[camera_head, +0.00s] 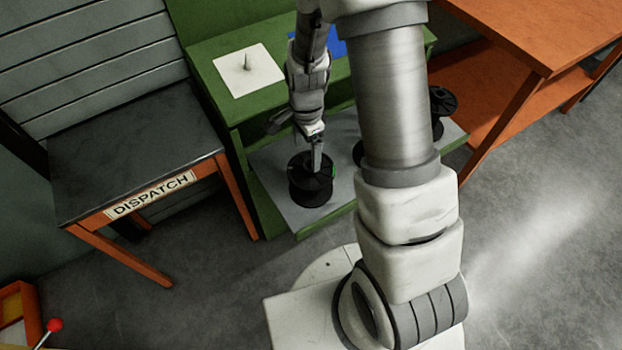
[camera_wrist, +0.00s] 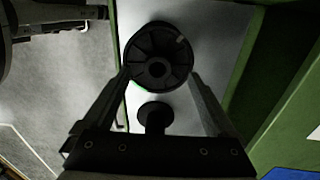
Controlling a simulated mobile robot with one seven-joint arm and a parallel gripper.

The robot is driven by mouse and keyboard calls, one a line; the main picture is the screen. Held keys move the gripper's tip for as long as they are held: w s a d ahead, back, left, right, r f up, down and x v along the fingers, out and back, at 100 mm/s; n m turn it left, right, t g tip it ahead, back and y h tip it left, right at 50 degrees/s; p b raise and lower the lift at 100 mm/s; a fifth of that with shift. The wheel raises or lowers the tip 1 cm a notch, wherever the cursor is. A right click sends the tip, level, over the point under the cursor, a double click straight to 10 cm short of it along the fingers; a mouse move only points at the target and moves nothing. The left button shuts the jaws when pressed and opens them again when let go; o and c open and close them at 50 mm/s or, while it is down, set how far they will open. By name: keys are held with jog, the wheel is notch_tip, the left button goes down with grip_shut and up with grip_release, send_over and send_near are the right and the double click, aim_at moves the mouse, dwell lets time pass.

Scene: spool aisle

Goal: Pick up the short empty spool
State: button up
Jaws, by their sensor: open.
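A black spool (camera_head: 311,190) with no visible winding stands upright on the grey lower shelf of the green bench. In the wrist view its round, spoked top flange (camera_wrist: 158,58) lies at and just beyond the fingertips. My gripper (camera_head: 317,165) points down at this spool, open, with nothing held. In the wrist view its fingers (camera_wrist: 159,76) stand on either side of the flange's near part; I cannot tell if they touch. A smaller-looking dark spool (camera_wrist: 155,116) shows between the fingers, closer to the palm in the picture. I cannot tell from size which spool is the short one.
Another black spool (camera_head: 441,103) stands farther right, partly behind my arm. A white plate with a spike (camera_head: 248,70) and a blue patch (camera_head: 333,44) are on the green bench top (camera_head: 214,47). The DISPATCH table (camera_head: 130,150) is left; an orange bench (camera_head: 540,40) is right.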

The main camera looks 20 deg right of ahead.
aim_at(309, 162)
jog(key=f, duration=0.3)
jog(key=f+b, duration=0.1)
jog(key=f, duration=0.1)
jog(key=shift+d, duration=0.3)
grip_shut()
